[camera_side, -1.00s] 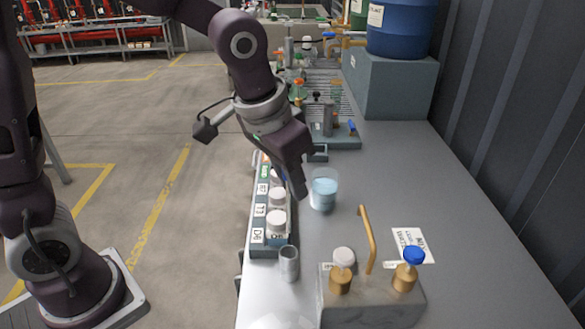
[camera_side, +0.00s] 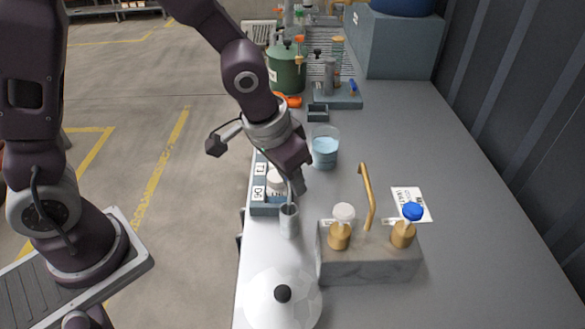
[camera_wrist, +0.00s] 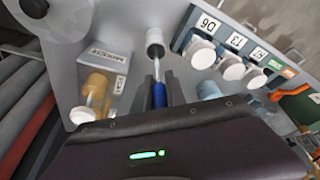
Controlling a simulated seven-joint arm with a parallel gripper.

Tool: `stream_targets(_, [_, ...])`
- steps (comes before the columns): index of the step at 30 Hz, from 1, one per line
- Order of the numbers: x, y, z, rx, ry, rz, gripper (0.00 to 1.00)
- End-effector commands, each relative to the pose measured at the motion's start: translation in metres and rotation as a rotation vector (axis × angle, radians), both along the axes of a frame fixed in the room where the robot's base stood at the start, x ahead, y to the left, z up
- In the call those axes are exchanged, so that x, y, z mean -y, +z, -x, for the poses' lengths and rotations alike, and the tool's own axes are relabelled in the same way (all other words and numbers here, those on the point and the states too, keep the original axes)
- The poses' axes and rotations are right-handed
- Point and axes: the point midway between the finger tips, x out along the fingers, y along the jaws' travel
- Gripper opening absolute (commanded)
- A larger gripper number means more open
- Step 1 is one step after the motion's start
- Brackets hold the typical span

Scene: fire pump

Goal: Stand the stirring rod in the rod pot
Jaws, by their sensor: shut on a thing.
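The rod pot (camera_side: 289,224) is a small grey cylinder standing upright on the bench; in the wrist view its mouth (camera_wrist: 155,38) faces me. My gripper (camera_side: 297,186) is just above the pot, shut on the stirring rod. In the wrist view the rod's blue handle (camera_wrist: 159,96) sits between my two fingers (camera_wrist: 160,92), and its thin pale shaft runs to the pot's mouth. The lower end appears to be at or inside the mouth; how deep it is, I cannot tell. The handle is mostly hidden in the side view.
A beaker of blue liquid (camera_side: 324,152) stands behind my gripper. A rack of white-capped jars (camera_side: 266,210) is left of the pot. A block with brass-coloured bottles (camera_side: 370,262) is at the right. A white dome with a black knob (camera_side: 262,300) is in front.

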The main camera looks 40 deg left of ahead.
Motion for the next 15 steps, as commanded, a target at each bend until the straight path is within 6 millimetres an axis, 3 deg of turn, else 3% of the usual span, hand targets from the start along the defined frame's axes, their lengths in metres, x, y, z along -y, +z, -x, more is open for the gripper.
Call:
stream_targets(10, [-0.0001,-0.0032,0.0002,-0.001,0.0,0.0,0.0])
stream_targets(11, [-0.0001,-0.0031,0.0001,0.0,0.0,0.0,0.2])
stream_targets(14, [-0.0001,-0.003,0.0002,0.0,0.0,0.0,0.4])
stream_targets(15, [-0.0001,-0.003,0.0002,0.0,0.0,0.0,0.42])
